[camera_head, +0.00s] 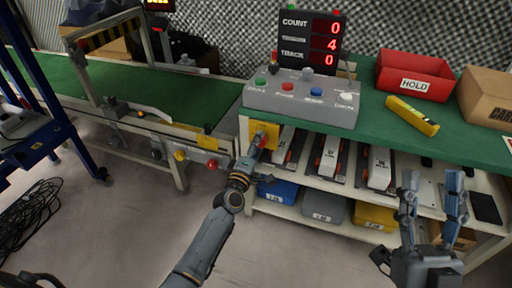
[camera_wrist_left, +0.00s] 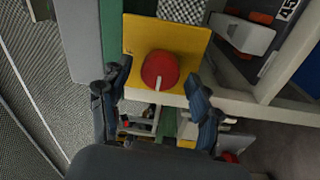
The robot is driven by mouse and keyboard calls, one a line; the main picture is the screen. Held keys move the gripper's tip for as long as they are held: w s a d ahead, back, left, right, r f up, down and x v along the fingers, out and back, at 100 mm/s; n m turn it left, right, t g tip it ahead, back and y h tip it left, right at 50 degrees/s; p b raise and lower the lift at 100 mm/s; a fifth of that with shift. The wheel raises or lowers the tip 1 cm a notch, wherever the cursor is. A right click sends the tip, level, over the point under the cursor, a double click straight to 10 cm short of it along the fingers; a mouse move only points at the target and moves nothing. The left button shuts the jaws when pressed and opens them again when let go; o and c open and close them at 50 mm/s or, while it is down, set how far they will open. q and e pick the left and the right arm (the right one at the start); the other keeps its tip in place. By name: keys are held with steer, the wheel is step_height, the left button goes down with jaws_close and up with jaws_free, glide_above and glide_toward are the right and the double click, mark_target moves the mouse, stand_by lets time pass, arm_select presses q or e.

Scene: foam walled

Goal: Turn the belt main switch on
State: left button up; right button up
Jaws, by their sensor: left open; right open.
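The belt main switch is a red round knob (camera_wrist_left: 160,69) on a yellow plate (camera_wrist_left: 190,37). A white mark on the knob points toward the bottom of the left wrist view. In the head view the yellow plate (camera_head: 270,130) is on the left end of the green-topped bench, partly hidden by my left arm. My left gripper (camera_wrist_left: 158,84) is open, with one finger on each side of the knob; I cannot tell whether they touch it. My right gripper (camera_head: 432,184) is open and empty in front of the bench shelves.
A grey button box (camera_head: 300,100) and a counter display (camera_head: 308,40) stand on the bench. A red HOLD bin (camera_head: 415,75), a yellow tool (camera_head: 412,115) and a carton (camera_head: 487,96) are to the right. The green conveyor (camera_head: 165,93) runs at left. The floor in front is clear.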

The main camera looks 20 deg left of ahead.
arm_select(q)
steer(key=s, duration=1.2)
steer(key=shift+a+f, duration=0.2)
steer(key=shift+f, duration=0.2)
